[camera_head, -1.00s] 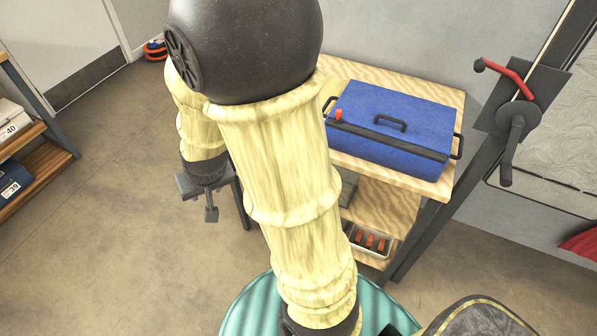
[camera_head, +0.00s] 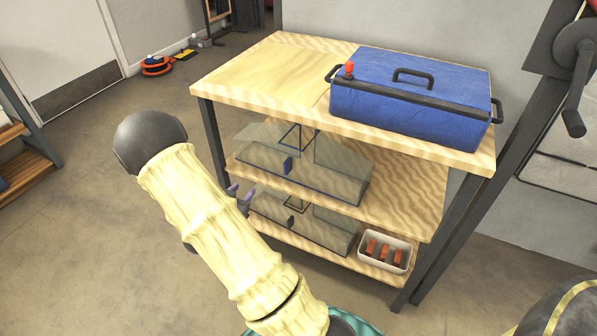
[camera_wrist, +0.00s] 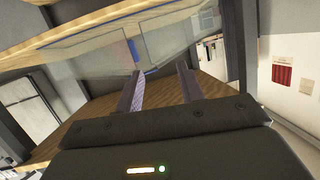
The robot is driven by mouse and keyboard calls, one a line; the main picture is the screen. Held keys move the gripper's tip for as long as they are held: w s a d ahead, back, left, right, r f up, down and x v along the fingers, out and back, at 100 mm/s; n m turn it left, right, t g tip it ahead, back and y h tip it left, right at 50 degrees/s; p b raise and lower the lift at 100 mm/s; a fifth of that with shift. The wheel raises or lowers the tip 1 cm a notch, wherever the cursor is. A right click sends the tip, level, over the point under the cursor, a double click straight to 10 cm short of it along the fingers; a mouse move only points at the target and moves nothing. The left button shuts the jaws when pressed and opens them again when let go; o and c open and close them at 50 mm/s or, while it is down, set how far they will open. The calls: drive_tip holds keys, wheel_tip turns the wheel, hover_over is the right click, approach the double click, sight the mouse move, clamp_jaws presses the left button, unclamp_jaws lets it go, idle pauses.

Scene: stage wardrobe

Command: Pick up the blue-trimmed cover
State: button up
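A clear cover with blue edging and a small blue tab (camera_head: 335,183) sits on the middle shelf of the wooden rack. A second clear cover (camera_head: 325,232) is on the shelf below; its trim looks darker and its colour is hard to tell. My gripper (camera_head: 240,195) is at the rack's left side, near the left ends of the covers, mostly hidden behind my arm. In the wrist view my gripper (camera_wrist: 160,68) has its two purple fingers apart with nothing between them. Clear panels with a blue strip (camera_wrist: 115,52) show just beyond the fingertips.
A blue case (camera_head: 405,90) with black handles and a red knob stands on the rack's top (camera_head: 260,75). A white tray of orange-red pieces (camera_head: 385,252) is at the lower right. Dark rack posts (camera_head: 213,145) stand at the corners.

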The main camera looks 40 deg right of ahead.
drive_tip(key=s+d+f+m+g+h+b, duration=0.1)
drive_tip(key=s+d+f+h+b, duration=0.1)
drive_tip(key=s+f+h+b, duration=0.1)
wheel_tip(320, 180, down, 2)
drive_tip(key=shift+f+h+b, duration=0.2)
drive_tip(key=shift+h+b, duration=0.15)
drive_tip(key=shift+h, duration=0.25)
drive_tip(key=b+x, duration=0.3)
drive_tip(key=x, duration=0.9)
drive_tip(key=shift+d, duration=0.2)
drive_tip(key=shift+f, duration=0.1)
